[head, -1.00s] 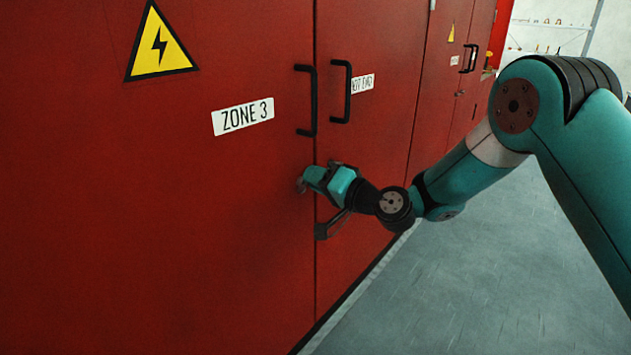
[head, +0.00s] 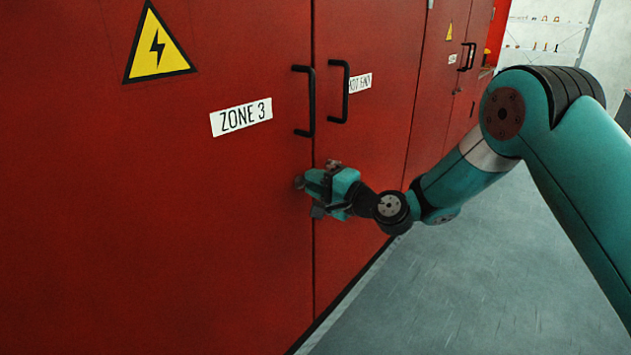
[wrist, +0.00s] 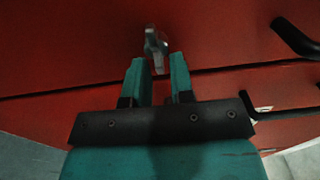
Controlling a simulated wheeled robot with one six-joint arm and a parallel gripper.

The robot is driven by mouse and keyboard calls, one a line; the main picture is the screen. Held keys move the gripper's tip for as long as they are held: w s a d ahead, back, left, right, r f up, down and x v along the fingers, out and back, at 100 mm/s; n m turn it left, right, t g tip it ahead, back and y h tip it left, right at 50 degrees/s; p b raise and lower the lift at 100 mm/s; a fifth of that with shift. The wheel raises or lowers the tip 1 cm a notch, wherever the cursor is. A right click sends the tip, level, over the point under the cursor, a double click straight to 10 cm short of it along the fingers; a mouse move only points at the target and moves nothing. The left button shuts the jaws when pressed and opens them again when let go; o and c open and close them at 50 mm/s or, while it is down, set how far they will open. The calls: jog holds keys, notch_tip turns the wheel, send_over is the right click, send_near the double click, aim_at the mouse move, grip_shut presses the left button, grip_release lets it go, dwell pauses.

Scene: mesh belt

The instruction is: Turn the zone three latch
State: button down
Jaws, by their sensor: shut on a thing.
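The zone three latch is a small grey metal handle (wrist: 154,44) on the red cabinet door (head: 150,230), below the ZONE 3 label (head: 241,117) and just left of the door seam. My gripper (wrist: 158,60) is shut on the latch, with a teal finger on either side of it in the wrist view. In the head view my gripper (head: 306,184) is against the door, and its body mostly hides the latch. The door seam runs almost across the wrist view, so my wrist is rolled well over from upright.
Two black pull handles (head: 305,101) (head: 339,92) stand out from the doors just above my gripper. The neighbouring door (head: 365,140) is flush with the zone three door. Grey floor (head: 440,290) is clear to the right.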

dwell(0.4)
jog(key=c, duration=1.3)
grip_release()
jog(key=shift+o, duration=0.2)
jog(key=b+v, duration=0.9)
jog(key=v, duration=0.8)
jog(key=shift+d, duration=0.2)
jog(key=shift+s+a, duration=0.1)
jog(key=shift+s, duration=0.1)
